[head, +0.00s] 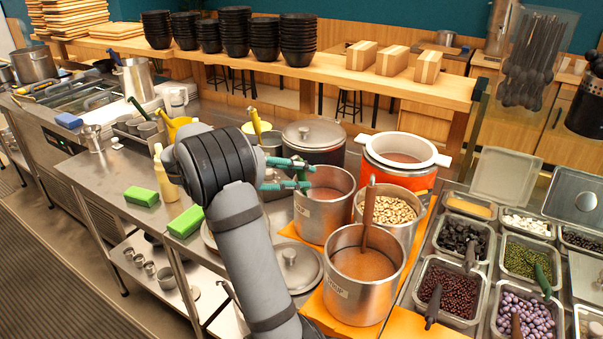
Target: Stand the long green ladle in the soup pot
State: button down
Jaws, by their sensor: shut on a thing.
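My gripper (298,174) is at the left rim of a steel pot (322,216) with brownish liquid in it. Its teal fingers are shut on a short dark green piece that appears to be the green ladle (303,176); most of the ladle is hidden. I cannot tell whether its bowl is inside this pot.
A pot of pale beans (390,210) and an orange pot with white rim (408,150) stand close by. A lidded pot (313,136) is behind my gripper. A loose lid (293,268) lies left of the front pot. Topping trays (447,290) fill the right.

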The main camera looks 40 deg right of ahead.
jog(key=c, duration=1.3)
grip_release()
jog(key=shift+o, duration=0.5)
jog(key=shift+r, duration=0.1)
notch_tip(320, 180, up, 13)
jog(key=a+p, duration=0.2)
jog(key=p, duration=0.6)
jog(key=shift+s+a+f, duration=0.2)
jog(key=shift+a, duration=0.1)
jog(key=d+f+b, duration=0.1)
jog(key=f+b, duration=0.1)
jog(key=f, duration=0.2)
jog(key=f+b, duration=0.3)
jog(key=f, duration=0.1)
jog(key=d+f+b, duration=0.1)
jog(key=f+b, duration=0.2)
jog(key=f, duration=0.1)
jog(key=shift+w+d+f, duration=0.2)
jog(key=shift+d+f, duration=0.1)
jog(key=shift+f, duration=0.1)
